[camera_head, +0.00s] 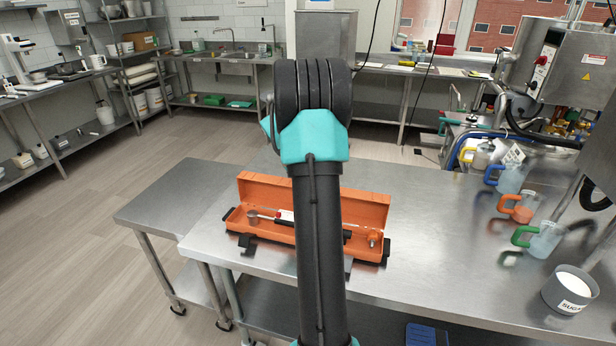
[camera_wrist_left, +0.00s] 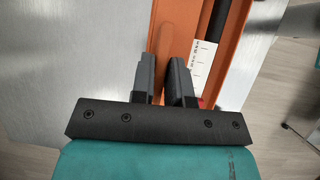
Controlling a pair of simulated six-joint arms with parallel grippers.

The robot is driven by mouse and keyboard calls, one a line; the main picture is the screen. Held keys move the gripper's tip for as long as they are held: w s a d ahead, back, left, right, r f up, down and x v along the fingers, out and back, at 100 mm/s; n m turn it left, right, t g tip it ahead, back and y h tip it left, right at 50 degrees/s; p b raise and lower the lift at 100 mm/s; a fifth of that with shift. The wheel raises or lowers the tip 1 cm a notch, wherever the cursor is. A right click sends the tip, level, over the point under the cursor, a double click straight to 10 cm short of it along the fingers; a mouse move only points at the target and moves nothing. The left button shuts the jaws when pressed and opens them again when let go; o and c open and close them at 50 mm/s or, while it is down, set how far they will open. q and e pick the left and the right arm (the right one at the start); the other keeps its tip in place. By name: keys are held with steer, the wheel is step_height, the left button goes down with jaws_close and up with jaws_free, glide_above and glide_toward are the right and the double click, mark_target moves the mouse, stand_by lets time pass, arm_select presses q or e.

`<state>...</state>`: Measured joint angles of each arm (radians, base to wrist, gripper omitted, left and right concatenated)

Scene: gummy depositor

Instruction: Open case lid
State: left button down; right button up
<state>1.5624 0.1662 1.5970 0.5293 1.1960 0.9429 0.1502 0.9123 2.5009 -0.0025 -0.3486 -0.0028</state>
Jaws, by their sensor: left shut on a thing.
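The orange case (camera_head: 268,231) lies on the steel table in the head view, partly hidden behind my arm. Its lid (camera_head: 368,206) stands raised along the far side, so the inside shows. A metal-ended tool (camera_head: 254,217) and other items lie inside. In the left wrist view, my left gripper (camera_wrist_left: 166,84) has its fingers close together on an orange edge, which looks like the lid (camera_wrist_left: 179,38). A white marked strip (camera_wrist_left: 200,65) shows beside the fingers. The head view hides the left fingertips behind the arm. My right gripper is not in view.
Handled jugs, including one with an orange handle (camera_head: 507,203) and one with a green handle (camera_head: 524,238), stand at the table's right. A sugar pot (camera_head: 568,291) is at the front right. The tabletop between case and jugs is clear.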

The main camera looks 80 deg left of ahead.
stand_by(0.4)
arm_select(q)
steer(key=c, duration=1.2)
jaws_free()
steer(key=shift+o, duration=0.2)
steer(key=shift+s+a+r, duration=0.1)
steer(key=a+v, duration=0.1)
steer(key=v, duration=0.8)
steer(key=w+a+v, duration=0.1)
steer(key=a+v, duration=0.1)
steer(key=v, duration=0.8)
steer(key=shift+a+r, duration=0.25)
steer(key=shift+a, duration=0.05)
stand_by(0.3)
stand_by(0.4)
steer(key=v, duration=0.7)
steer(key=shift+r, duration=0.25)
steer(key=shift+s, duration=0.15)
